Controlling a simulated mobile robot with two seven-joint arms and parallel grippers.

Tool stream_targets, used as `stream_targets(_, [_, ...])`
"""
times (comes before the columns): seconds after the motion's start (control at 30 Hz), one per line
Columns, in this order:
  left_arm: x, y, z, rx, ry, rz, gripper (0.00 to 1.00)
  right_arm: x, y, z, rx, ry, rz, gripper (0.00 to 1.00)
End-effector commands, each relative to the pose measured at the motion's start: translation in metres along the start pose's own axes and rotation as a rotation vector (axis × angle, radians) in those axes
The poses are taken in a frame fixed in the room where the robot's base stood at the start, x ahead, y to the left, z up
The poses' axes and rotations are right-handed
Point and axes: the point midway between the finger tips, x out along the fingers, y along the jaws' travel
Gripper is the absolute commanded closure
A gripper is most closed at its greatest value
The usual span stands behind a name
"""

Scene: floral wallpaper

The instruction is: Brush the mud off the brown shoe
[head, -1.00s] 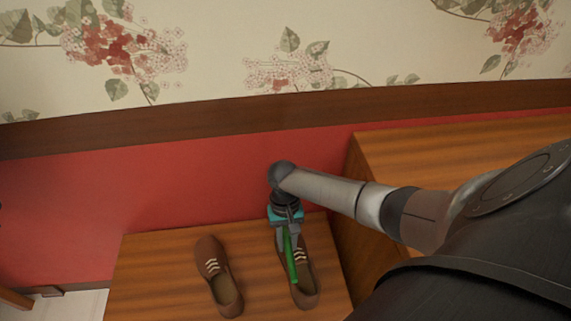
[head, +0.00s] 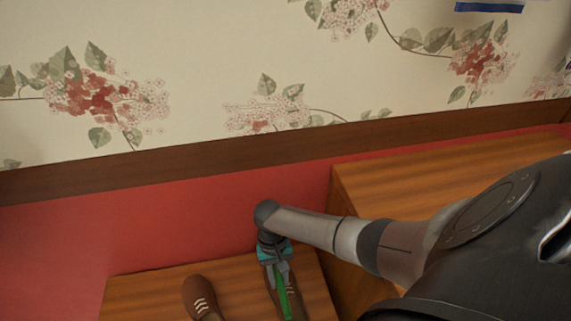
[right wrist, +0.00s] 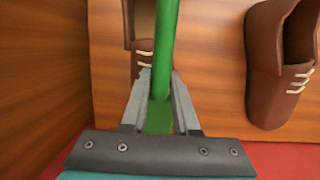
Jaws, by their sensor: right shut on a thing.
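My right gripper (head: 279,279) is shut on a green brush handle (head: 284,300) above the right-hand brown shoe (head: 295,297). The handle also shows in the right wrist view (right wrist: 166,45), held between the fingers; no bristles can be seen. This shoe, partly hidden by handle and gripper, shows behind them in the right wrist view (right wrist: 145,48). A second brown shoe (head: 200,296) with pale laces lies to the left, cut off by the lower edge; it shows at the right in the right wrist view (right wrist: 268,85). I cannot make out mud on either. My left gripper is out of view.
Both shoes rest on a low wooden surface (head: 150,294). A taller wooden block (head: 365,180) stands to its right, under my right arm. A red wall band (head: 150,232) is behind. Bare wood lies between and left of the shoes.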

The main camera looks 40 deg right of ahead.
Motion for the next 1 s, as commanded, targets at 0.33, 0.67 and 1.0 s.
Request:
stream_targets(0.33, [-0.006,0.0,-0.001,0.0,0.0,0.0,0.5,-0.001,-0.012,0.0,0.001,0.004,-0.006,1.0])
stream_targets(0.67, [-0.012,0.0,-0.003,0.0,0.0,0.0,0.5,-0.001,0.007,-0.003,0.002,0.006,-0.007,1.0])
stream_targets(1.0, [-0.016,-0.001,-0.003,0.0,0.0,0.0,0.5,0.002,0.028,-0.005,0.0,0.006,-0.009,1.0])
